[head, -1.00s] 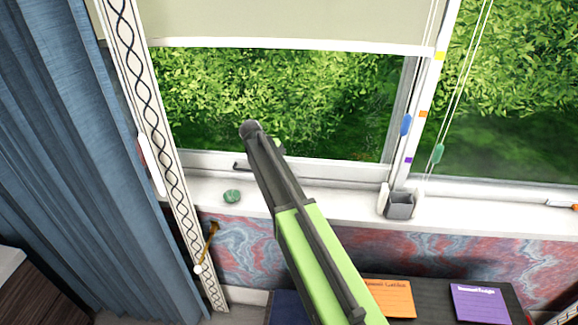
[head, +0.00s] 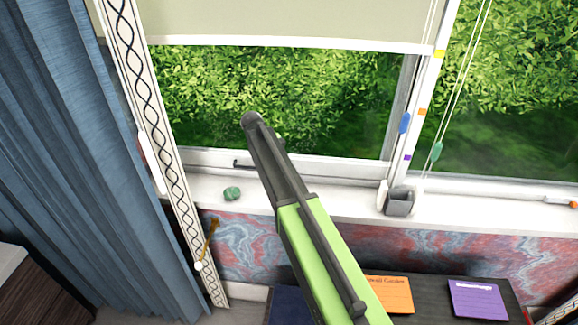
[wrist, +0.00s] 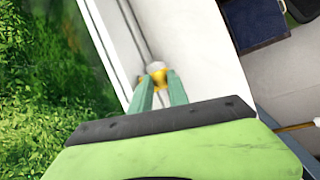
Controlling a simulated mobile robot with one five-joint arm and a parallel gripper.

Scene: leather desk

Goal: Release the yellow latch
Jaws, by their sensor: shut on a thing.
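In the wrist view, the yellow latch (wrist: 156,70) sits on the white window frame, beside a narrow grey groove. My gripper (wrist: 160,84) has two teal fingers, which are closed on the latch from either side. The latch shows between and just past the fingertips, and its lower part is hidden by them. In the head view, my green and dark grey arm reaches across the sill toward the window. It hides the gripper and the latch there.
A white windowsill (head: 330,203) runs below the glass, with a green stone (head: 232,194) and a grey cup (head: 399,201) on it. A blue curtain (head: 60,150) hangs at left. Orange (head: 388,295) and purple (head: 478,300) booklets lie on a dark surface below.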

